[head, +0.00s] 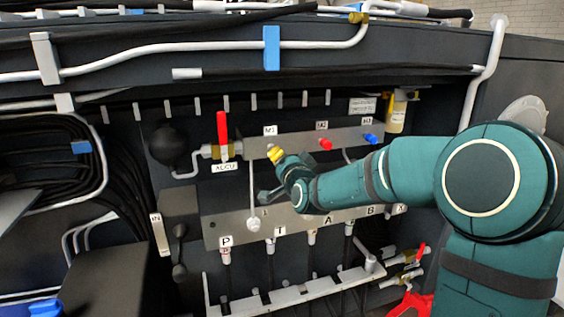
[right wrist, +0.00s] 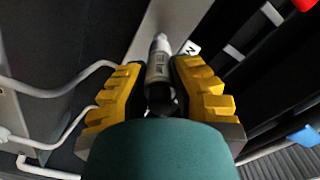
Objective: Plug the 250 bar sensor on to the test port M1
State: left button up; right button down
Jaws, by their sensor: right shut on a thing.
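My right gripper (head: 275,154), with yellow finger pads, is at the grey valve block (head: 293,142) just below the M1 label (head: 270,130). In the right wrist view the right gripper (right wrist: 159,82) is shut on a metallic cylindrical sensor (right wrist: 158,58) with small print that I cannot read. The sensor's narrow end points at the grey block (right wrist: 178,20), beside a partly visible white label (right wrist: 192,47). The M1 port itself is hidden, and I cannot tell whether the sensor touches it. My left gripper is not in view.
To the right on the block are a red cap (head: 325,144) under M2 and a blue cap (head: 370,138) at M3. A red lever (head: 222,135) stands to the left. A lower plate (head: 225,236) carries hose fittings. Pipes and black hoses surround the block.

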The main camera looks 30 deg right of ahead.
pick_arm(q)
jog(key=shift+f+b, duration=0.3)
pick_arm(e)
jog(key=shift+x, duration=0.8)
jog(key=c, duration=0.9)
grip_release()
jog(key=shift+s, duration=0.1)
